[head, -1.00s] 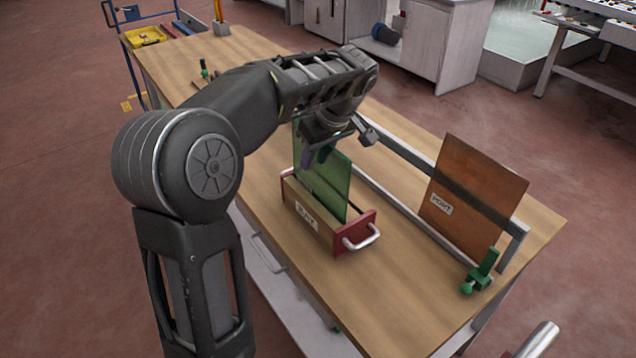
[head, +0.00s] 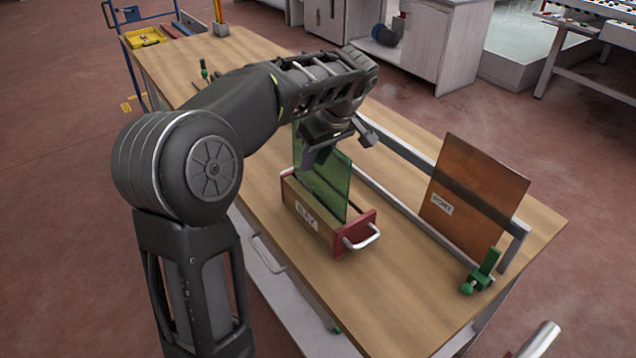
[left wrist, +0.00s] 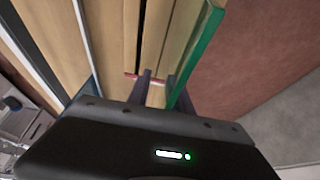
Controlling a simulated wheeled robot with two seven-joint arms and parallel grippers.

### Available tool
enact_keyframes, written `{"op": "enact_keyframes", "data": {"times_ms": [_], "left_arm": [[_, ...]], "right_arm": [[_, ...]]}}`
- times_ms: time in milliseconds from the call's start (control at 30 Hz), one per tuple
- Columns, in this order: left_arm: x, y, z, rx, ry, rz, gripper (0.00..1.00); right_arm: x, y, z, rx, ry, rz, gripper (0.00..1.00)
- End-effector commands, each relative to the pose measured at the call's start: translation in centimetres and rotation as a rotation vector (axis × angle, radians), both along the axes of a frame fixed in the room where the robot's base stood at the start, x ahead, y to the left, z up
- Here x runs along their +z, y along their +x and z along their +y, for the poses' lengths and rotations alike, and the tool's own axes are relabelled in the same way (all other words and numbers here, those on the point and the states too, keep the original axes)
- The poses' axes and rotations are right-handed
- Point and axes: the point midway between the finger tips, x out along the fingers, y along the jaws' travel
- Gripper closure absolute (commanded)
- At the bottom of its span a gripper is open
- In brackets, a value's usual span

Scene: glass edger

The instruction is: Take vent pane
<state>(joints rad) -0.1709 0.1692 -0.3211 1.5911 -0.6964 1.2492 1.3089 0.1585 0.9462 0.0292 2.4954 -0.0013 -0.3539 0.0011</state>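A green glass pane (head: 326,185) stands upright in a wooden holder with red ends (head: 322,224), a white label and a metal handle. My left gripper (head: 316,157) points down at the pane's top part, at its far left. In the left wrist view, the two dark fingers (left wrist: 157,90) have a narrow gap with wood showing through it. The pane's green edge (left wrist: 196,55) runs along the right of the fingers there; I see no glass between them. The fingertips are partly hidden in the head view.
An orange-brown panel (head: 472,195) with a label stands against a metal rail at the right of the wooden bench (head: 400,290). A green clamp (head: 481,272) sits near its lower corner. The bench front right of the holder is clear. A yellow tray (head: 146,37) is far left.

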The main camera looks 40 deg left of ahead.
Motion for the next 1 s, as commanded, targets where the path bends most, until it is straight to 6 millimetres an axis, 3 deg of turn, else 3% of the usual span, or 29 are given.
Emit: {"op": "enact_keyframes", "data": {"times_ms": [300,1000], "left_arm": [[-0.01,0.0,0.0,0.0,0.0,0.0,1.0],[0.0,0.01,-0.01,0.0,0.0,0.0,1.0]], "right_arm": [[0.0,0.0,0.0,0.0,0.0,0.0,0.66],[0.0,0.0,0.0,0.0,0.0,0.0,0.66]]}}
